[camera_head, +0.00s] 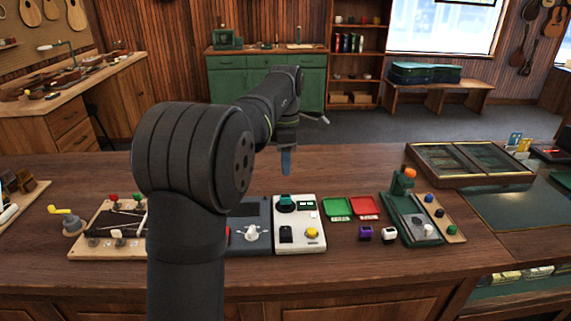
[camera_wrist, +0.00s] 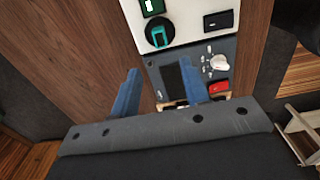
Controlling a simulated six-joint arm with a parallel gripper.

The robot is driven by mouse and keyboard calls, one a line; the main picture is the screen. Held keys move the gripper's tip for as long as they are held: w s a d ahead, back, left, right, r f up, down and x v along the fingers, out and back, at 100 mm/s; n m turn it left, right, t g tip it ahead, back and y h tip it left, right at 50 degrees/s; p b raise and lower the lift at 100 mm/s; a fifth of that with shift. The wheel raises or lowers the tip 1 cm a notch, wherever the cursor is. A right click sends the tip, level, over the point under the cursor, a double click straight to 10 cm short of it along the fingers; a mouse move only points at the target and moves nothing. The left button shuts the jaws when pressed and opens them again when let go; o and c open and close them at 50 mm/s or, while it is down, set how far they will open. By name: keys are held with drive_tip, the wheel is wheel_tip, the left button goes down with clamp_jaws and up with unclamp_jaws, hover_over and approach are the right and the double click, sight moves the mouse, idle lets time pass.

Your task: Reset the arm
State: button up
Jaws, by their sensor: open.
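My arm reaches forward over the wooden counter (camera_head: 330,265), its dark links crossing the middle of the head view. My gripper (camera_head: 286,162) hangs above the counter's far part, with one blue finger visible and pointing down. In the wrist view my gripper (camera_wrist: 164,84) shows two blue fingers spread apart with nothing held between them. Beyond the fingers lie a white control panel (camera_wrist: 185,25) with a teal knob and a dark grey panel (camera_wrist: 228,55) with a white knob and a red switch.
The white panel (camera_head: 290,241) and grey panel (camera_head: 262,213) sit on the counter. Right of them are a green tray (camera_head: 337,215), a red tray (camera_head: 363,215), small purple (camera_head: 365,233) and white (camera_head: 389,234) blocks, and a green stand (camera_head: 403,183). A tool board (camera_head: 90,250) lies left.

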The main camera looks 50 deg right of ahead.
sight(285, 196)
wheel_tip(285, 196, down, 13)
drive_tip(key=shift+r, duration=2.4)
